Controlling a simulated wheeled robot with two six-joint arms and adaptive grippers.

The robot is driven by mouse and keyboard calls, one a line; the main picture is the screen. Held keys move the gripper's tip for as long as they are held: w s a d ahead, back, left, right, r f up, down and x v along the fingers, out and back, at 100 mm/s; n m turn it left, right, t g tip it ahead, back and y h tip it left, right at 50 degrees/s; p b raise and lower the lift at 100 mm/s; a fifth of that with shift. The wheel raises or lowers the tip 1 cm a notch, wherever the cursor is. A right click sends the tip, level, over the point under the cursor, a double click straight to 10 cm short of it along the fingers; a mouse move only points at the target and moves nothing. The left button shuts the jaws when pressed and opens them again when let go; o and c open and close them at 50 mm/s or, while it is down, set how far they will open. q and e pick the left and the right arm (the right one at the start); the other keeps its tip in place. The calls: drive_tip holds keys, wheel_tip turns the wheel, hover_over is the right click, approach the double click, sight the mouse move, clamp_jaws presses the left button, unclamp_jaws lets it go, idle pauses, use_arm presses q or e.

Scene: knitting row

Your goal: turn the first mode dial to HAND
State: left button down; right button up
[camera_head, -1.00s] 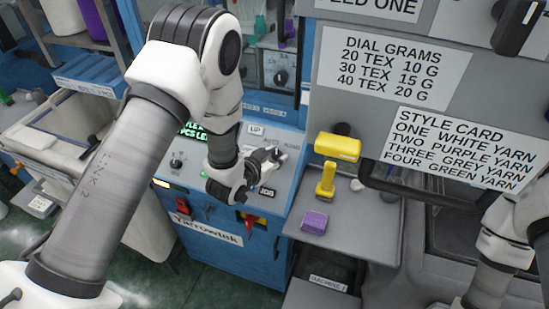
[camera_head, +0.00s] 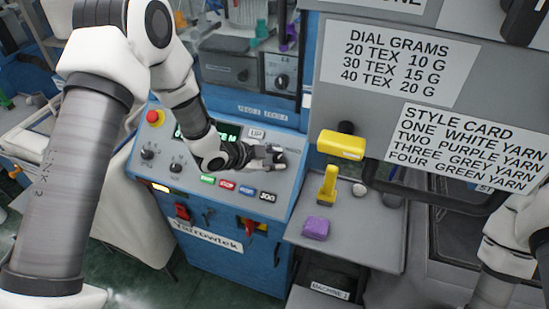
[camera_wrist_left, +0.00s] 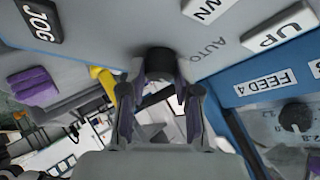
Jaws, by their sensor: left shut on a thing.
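My left gripper (camera_head: 268,156) is at the right end of the blue console's sloped top panel (camera_head: 285,180). In the left wrist view the mode dial, a black round knob (camera_wrist_left: 160,62), stands on the grey panel between the tips of my left gripper (camera_wrist_left: 158,95). The fingers are shut on it. The word AUTO (camera_wrist_left: 207,47) is printed beside the knob; I cannot read a HAND label or tell where the knob points. In the head view the gripper mostly hides the dial. My right arm shows at the right edge, its gripper out of view.
The JOG button (camera_head: 268,197) and UP button (camera_head: 256,134) lie close to the gripper. A red emergency button (camera_head: 153,116) is at the panel's left. A yellow tool (camera_head: 327,186) and a purple block (camera_head: 316,228) sit on the grey shelf at right.

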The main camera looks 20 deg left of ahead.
use_arm(q)
drive_tip(key=shift+f+m, duration=0.1)
drive_tip(key=shift+m, duration=0.3)
drive_tip(key=c, duration=0.8)
unclamp_jaws()
drive_tip(key=v, duration=1.1)
drive_tip(key=shift+s+a+r, duration=0.1)
drive_tip(key=shift+a+r, duration=0.2)
